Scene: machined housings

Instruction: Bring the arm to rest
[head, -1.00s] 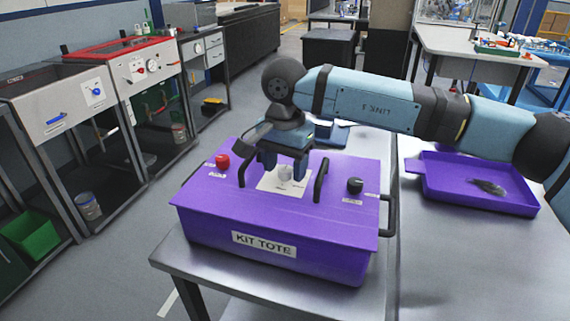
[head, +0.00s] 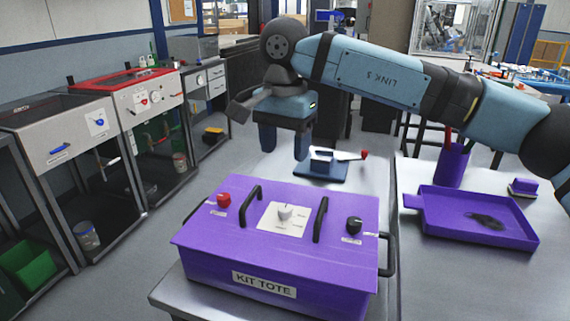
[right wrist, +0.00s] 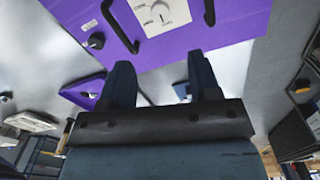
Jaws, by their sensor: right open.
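My right gripper (head: 284,143) hangs fingers-down above the far side of the purple kit tote (head: 215,248). It is open and empty, with a clear gap between its two dark blue fingers, which also show in the right wrist view (right wrist: 162,78). It is apart from the tote and from the white knob (head: 285,213) on the lid's white plate. That knob also shows at the top of the right wrist view (right wrist: 160,9). My right arm reaches in from the right. My left gripper is not in view.
A blue fixture (head: 322,170) with a red-tipped lever stands behind the tote, close to the gripper in the picture. Two black handles (head: 236,205) rise from the lid, beside a red button (head: 223,199) and a black knob (head: 354,225). A purple tray (head: 430,228) lies right.

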